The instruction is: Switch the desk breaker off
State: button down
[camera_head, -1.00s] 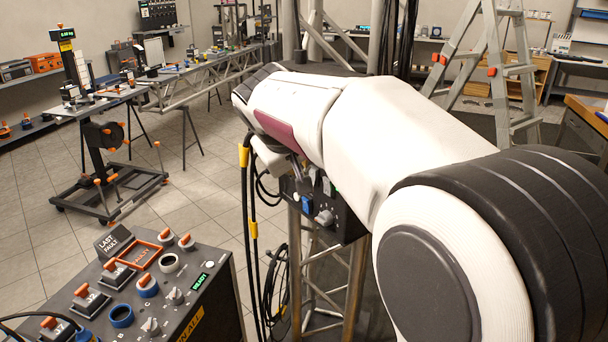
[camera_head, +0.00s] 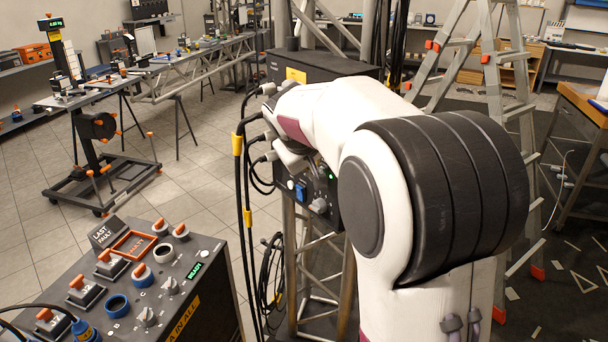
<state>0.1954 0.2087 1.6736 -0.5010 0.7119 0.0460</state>
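A black power box (camera_head: 330,66) with a yellow label stands on a truss stand, partly behind my white arm. Its lower front panel (camera_head: 322,211) shows a blue socket or switch (camera_head: 300,190), a grey round knob (camera_head: 319,206) and a small green light. Grey plugs with black cables go into its left side. My arm covers much of the box front, and I cannot make out which part is the desk breaker or its position. My arm's far end reaches down in front of the box; my gripper's fingers are hidden behind the arm.
A sloped control desk (camera_head: 137,270) with orange-tipped levers, knobs and a green READY display stands at the lower left. Black cables (camera_head: 240,190) hang between it and the box. A stepladder (camera_head: 492,90) stands to the right. The tiled floor at left is partly clear.

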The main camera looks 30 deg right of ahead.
jog(key=shift+w+d, duration=0.1)
jog(key=shift+d, duration=0.2)
jog(key=shift+d, duration=0.15)
jog(key=shift+d+r, duration=0.15)
jog(key=shift+d, duration=0.1)
jog(key=shift+r, duration=0.25)
jog(key=shift+r, duration=0.55)
dwell(0.5)
jog(key=v, duration=0.7)
jog(key=shift+r, duration=0.25)
